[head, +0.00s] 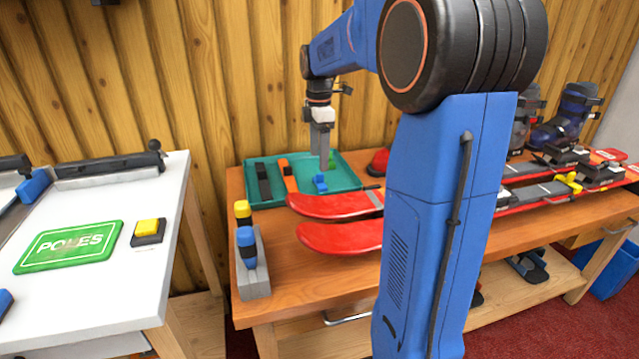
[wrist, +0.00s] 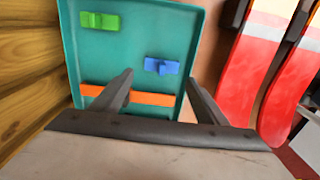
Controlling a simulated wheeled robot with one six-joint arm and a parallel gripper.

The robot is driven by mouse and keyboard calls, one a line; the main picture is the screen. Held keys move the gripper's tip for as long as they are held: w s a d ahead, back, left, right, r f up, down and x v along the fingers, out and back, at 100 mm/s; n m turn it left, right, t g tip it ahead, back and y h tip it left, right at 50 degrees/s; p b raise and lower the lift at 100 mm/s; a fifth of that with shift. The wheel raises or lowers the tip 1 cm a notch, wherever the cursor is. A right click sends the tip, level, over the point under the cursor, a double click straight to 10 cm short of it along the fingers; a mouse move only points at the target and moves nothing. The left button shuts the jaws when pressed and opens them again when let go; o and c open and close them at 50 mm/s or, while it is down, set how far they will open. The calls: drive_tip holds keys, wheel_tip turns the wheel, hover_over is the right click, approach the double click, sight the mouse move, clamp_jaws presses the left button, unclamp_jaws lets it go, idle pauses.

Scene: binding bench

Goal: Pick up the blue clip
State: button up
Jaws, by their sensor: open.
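The blue clip (head: 320,183) lies in the teal tray (head: 343,178) on the wooden bench, near the tray's front right part. It also shows in the wrist view (wrist: 161,66), ahead of my fingers and clear of them. My gripper (head: 323,160) points down above the tray, just above the blue clip in the head view. In the wrist view its fingers (wrist: 160,82) are spread apart with nothing held between them. A green clip (wrist: 100,21) lies in the same tray, left of the blue one.
An orange strip (head: 288,175) and a black strip (head: 263,182) lie in the tray. Red skis (head: 335,205) lie beside the tray on the bench. A grey holder (head: 254,277) with blue- and yellow-handled tools stands at the front left.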

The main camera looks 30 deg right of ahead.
sight(320, 174)
drive_tip(key=shift+s+f, duration=0.2)
drive_tip(key=shift+f, duration=3.45)
drive_tip(key=shift+c, duration=0.3)
drive_tip(key=c, duration=0.7)
